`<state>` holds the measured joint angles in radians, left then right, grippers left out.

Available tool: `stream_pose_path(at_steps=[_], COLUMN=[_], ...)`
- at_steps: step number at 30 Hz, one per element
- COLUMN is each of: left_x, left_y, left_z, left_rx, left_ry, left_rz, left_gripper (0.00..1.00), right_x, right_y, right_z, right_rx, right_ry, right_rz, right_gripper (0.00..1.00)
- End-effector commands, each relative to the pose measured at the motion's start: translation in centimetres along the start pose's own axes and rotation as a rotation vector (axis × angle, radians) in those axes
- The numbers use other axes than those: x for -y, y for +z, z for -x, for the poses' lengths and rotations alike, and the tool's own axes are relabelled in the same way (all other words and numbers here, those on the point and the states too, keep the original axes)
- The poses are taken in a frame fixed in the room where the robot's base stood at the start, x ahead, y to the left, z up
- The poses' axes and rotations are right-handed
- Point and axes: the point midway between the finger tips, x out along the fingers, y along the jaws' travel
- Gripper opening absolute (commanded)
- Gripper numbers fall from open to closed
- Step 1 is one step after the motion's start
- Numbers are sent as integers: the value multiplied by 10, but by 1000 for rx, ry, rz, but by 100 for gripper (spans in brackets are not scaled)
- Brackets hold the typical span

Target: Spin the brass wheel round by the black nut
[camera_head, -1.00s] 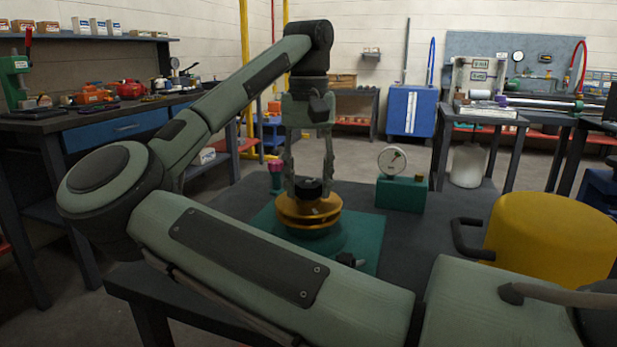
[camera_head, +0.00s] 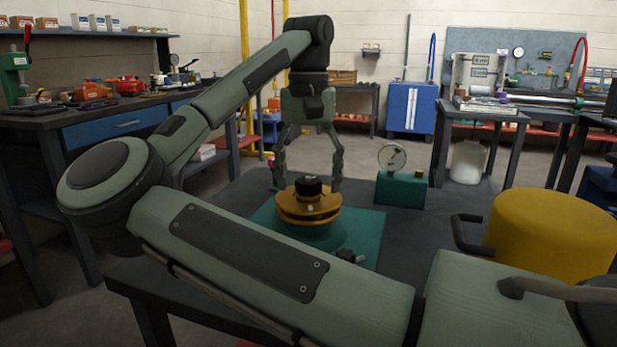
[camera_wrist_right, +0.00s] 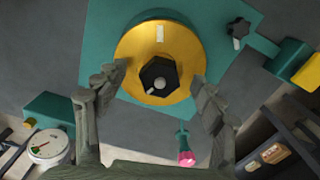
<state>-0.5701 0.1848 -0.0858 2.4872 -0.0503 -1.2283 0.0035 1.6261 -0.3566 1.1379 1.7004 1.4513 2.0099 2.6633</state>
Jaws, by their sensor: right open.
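The brass wheel (camera_head: 291,211) lies flat on a round base on a teal plate (camera_head: 368,232). The black nut (camera_head: 308,186) stands at its centre. In the right wrist view the wheel (camera_wrist_right: 135,50) has a pale mark near its top edge, and the hexagonal nut (camera_wrist_right: 151,70) has a round silver centre. My right gripper (camera_head: 306,187) points down over the wheel with its fingers spread wide, one on each side of the nut. In the right wrist view the fingers (camera_wrist_right: 158,80) show clear gaps to the nut. My left gripper does not show.
A dial gauge on a teal block (camera_head: 402,190) stands right of the wheel. A black star knob (camera_wrist_right: 238,28) and a pink knob (camera_wrist_right: 187,158) sit near the plate. A yellow drum (camera_head: 550,235) is at the right. My arm crosses the front of the table.

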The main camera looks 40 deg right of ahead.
Motion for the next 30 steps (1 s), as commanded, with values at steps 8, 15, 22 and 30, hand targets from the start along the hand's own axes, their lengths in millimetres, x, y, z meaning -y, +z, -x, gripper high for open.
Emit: stream_pose_path(at_steps=[8, 15, 22, 30], left_x=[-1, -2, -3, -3], left_y=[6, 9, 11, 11], left_z=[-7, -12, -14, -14], left_rx=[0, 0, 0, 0], left_ry=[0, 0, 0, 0], left_rz=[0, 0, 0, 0], left_gripper=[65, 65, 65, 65], right_x=[0, 0, 0, 0], right_y=[0, 0, 0, 0], right_z=[-2, -1, -1, 0], right_rx=[-1, -1, 0, 0], right_ry=[-1, -1, -1, -1], right_rz=[480, 915, 1212, 1238], right_gripper=[69, 69, 69, 66])
